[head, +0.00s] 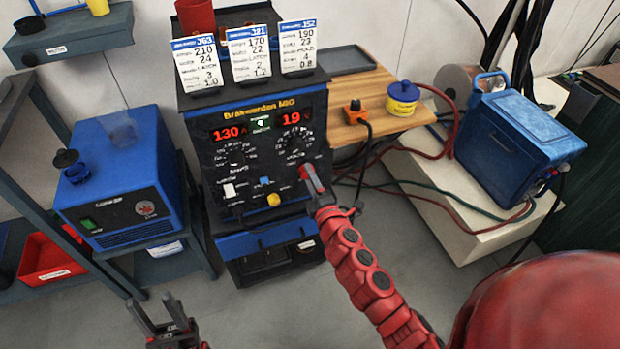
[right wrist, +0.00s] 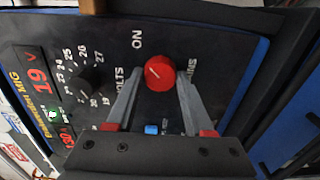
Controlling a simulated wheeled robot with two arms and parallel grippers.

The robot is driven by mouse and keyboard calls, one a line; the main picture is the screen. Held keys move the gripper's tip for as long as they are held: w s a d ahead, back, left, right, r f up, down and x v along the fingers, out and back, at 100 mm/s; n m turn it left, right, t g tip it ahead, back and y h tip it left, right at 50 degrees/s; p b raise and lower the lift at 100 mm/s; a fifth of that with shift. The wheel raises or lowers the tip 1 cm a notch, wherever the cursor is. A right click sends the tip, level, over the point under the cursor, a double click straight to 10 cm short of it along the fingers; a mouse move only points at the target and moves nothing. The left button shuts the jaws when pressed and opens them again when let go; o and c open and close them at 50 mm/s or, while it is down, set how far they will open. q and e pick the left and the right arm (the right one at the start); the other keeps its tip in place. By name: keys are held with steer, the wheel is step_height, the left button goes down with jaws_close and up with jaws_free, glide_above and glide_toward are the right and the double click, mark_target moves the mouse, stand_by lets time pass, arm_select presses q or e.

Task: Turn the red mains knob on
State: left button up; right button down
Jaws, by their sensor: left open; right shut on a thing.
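The red mains knob (right wrist: 160,73) is on the dark front panel of the Brakwarden MIG welder (head: 262,165). In the right wrist view ON is printed at its upper left, and a light mark on the knob's face lies left of its centre. In the head view a little of the knob (head: 304,171) shows at the panel's right side. My right gripper (head: 314,184) is shut on the knob, one finger on each side. My left gripper (head: 163,322) is open and empty, low in the head view, away from the welder.
The welder's displays (head: 261,127) are lit and read 130 and 19. Three cards (head: 248,53) stand on its top. A blue cooler box (head: 115,185) stands left, a wooden shelf (head: 350,125) behind right, and a blue case (head: 515,135) at right with hoses. Floor in front is clear.

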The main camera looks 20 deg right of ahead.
steer(key=shift+f, duration=0.1)
stand_by(0.4)
steer(key=shift+c, duration=1.4)
jaws_free()
steer(key=s, duration=1.7)
steer(key=shift+s+d, duration=0.25)
steer(key=shift+d, duration=0.05)
